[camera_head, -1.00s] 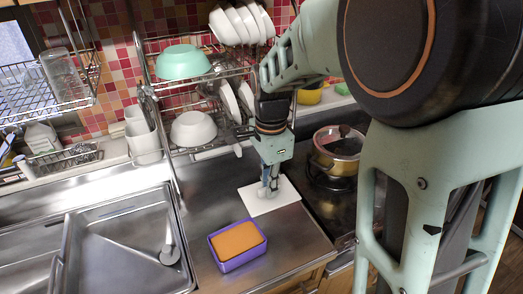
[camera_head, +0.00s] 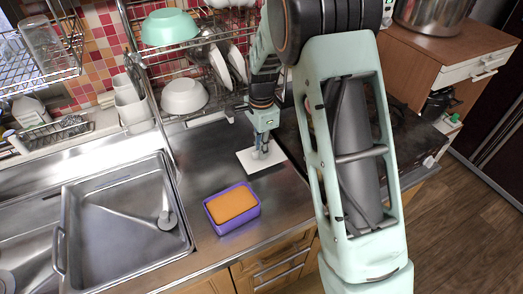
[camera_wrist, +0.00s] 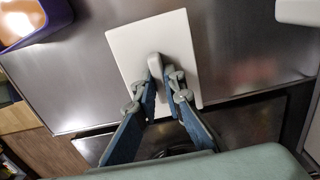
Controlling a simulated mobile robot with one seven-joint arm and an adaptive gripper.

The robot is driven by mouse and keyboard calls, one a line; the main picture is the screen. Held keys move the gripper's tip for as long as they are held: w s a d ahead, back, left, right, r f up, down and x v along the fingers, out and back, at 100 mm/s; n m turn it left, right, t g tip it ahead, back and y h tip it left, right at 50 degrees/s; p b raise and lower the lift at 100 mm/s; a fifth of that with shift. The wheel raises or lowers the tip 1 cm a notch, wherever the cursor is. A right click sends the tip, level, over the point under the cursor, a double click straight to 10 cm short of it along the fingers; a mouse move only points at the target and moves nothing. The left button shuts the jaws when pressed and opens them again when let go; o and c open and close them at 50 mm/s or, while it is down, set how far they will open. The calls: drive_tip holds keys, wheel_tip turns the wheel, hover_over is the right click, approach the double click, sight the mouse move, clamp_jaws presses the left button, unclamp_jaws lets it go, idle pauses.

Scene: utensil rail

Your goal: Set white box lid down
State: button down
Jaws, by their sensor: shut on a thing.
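The white box lid (camera_head: 250,163) is a flat white rectangle on or just above the steel counter, right of the purple box; I cannot tell whether it touches the counter. In the wrist view the lid (camera_wrist: 180,35) shows a rounded grey-white knob (camera_wrist: 155,66) at its middle. My gripper (camera_head: 261,150) is over the lid, and in the wrist view its fingers (camera_wrist: 163,82) are closed around the knob. The purple box (camera_head: 232,210) with an orange top surface stands on the counter, apart from the lid. Its corner also shows in the wrist view (camera_wrist: 50,16).
The sink (camera_head: 125,215) is to the left. A dish rack with a white bowl (camera_head: 185,96) and a mint bowl (camera_head: 170,27) stands behind. Bare counter (camera_head: 200,160) lies left of the lid. A dark stove area is to its right, partly hidden by my arm.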

drive_tip(key=shift+f, duration=0.55)
drive_tip(key=shift+f, duration=0.15)
drive_tip(key=c, duration=2)
unclamp_jaws()
wheel_tip(320, 180, up, 12)
drive_tip(key=shift+r, duration=0.2)
drive_tip(key=shift+a, duration=0.15)
